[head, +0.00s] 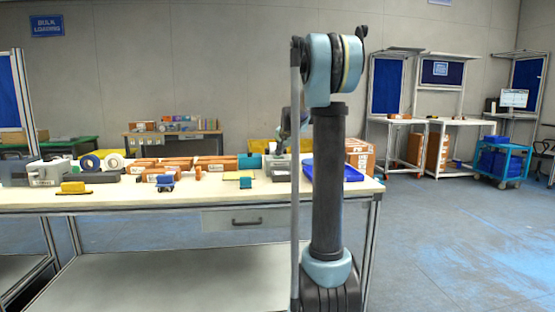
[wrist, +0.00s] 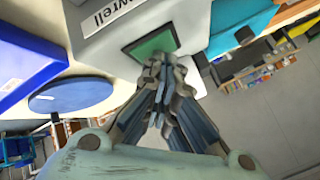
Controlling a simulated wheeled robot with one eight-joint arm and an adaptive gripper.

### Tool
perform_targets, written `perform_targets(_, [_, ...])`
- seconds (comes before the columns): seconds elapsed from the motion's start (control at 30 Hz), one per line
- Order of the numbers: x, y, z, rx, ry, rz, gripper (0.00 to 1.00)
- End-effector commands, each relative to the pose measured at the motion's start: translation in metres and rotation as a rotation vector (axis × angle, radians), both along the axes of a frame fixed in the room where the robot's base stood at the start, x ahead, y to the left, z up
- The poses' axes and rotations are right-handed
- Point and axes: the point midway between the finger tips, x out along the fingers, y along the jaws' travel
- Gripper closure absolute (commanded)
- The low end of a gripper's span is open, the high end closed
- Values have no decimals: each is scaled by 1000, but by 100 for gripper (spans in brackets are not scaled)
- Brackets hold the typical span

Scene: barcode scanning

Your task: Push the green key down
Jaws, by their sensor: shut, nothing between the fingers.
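In the head view a small grey box (head: 277,169), which seems to be the device, stands on the table behind my arm. The key cannot be made out there.
A blue tray (head: 338,172) lies right of the device; it also shows in the wrist view (wrist: 22,62). A round blue disc (wrist: 70,95) is beside the device, and a teal box (wrist: 238,25) is on its other side. Several brown boxes (head: 215,163) stand to the left on the table (head: 230,197).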

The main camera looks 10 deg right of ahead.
Motion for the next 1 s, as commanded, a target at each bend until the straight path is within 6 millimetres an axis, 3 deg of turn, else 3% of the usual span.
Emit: perform_targets(1.0, [0,0,21,0,0,0,100])
